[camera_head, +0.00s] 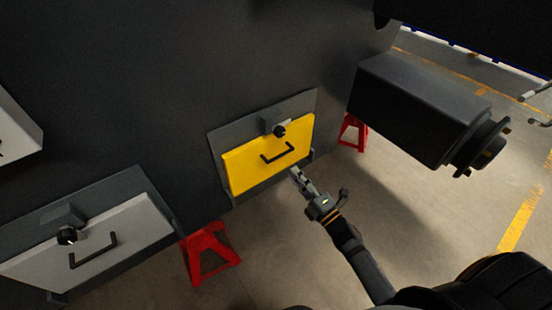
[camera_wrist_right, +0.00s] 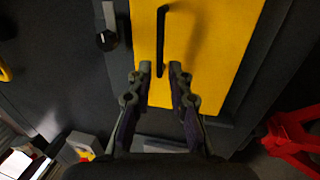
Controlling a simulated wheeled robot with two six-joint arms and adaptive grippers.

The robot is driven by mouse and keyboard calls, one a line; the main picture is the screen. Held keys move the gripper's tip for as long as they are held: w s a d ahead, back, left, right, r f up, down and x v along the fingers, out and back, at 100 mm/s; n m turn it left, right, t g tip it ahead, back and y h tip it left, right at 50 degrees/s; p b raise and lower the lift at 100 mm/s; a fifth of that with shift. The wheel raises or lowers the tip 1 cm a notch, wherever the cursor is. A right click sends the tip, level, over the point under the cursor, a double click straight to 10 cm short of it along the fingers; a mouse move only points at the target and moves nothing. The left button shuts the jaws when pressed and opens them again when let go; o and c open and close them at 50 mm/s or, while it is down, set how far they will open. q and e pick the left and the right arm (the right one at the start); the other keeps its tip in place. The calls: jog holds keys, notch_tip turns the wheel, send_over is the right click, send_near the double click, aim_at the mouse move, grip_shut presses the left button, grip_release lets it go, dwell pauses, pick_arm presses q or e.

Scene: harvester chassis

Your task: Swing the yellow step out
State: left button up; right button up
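The yellow step (camera_head: 245,165) is folded up flat against the dark chassis in its grey frame. It has a black bar handle (camera_head: 278,153) and a black knob latch (camera_head: 279,130) above it. My right gripper (camera_head: 296,171) is just below and in front of the step's lower right part. In the right wrist view the step (camera_wrist_right: 215,45) fills the upper middle. There my right gripper (camera_wrist_right: 160,68) is open, its two fingertips on either side of the lower end of the handle (camera_wrist_right: 161,40). Contact cannot be told. My left gripper is not in view.
Two light grey panels, one with its own handle and knob (camera_head: 90,245), sit to the left on the chassis. Red stands (camera_head: 208,252) are below. A dark axle housing (camera_head: 415,115) juts out at the right. The floor in front is clear.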

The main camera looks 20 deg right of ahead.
aim_at(280, 156)
jog(key=x, duration=0.9)
jog(key=shift+w+d+p, duration=0.1)
jog(key=shift+w+p, duration=0.05)
jog(key=shift+p, duration=0.15)
jog(key=shift+c, duration=0.3)
grip_shut()
